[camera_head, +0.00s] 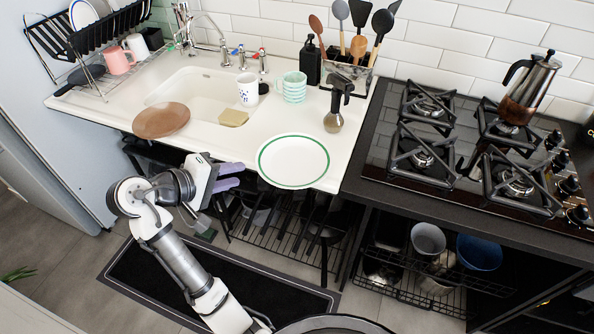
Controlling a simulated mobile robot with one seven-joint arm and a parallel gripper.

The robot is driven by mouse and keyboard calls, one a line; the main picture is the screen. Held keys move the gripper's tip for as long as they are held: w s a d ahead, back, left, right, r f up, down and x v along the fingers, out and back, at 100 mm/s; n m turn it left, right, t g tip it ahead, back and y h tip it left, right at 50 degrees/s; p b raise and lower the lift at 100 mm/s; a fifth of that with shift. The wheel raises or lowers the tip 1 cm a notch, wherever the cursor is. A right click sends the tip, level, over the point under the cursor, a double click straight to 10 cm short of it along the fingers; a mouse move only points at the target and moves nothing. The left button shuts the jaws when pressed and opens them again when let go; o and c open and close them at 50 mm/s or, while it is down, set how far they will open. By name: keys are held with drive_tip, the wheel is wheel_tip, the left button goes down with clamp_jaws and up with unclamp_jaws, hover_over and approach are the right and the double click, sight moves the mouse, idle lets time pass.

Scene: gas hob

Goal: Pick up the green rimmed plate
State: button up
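The green rimmed plate (293,161) is white with a thin green ring. It lies flat on the white counter at the front edge, right of the sink. My gripper (236,176) is left of the plate and in front of the counter edge, with its two purple fingers pointing right towards the plate. The fingers are parted with a gap between them and hold nothing. They look clear of the plate in this view.
The gas hob (390,163) is to the right. Wire racks (272,237) hang below the counter.

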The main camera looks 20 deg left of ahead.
drive_tip(key=w+d+f+n+p, duration=0.1)
drive_tip(key=w+d+f+p, duration=0.1)
drive_tip(key=w+d+f, duration=0.3)
drive_tip(key=shift+w+f+t, duration=0.4)
drive_tip(key=shift+w+f, duration=0.8)
drive_tip(key=shift+f, duration=0.45)
clamp_jaws()
drive_tip(key=shift+r, duration=0.1)
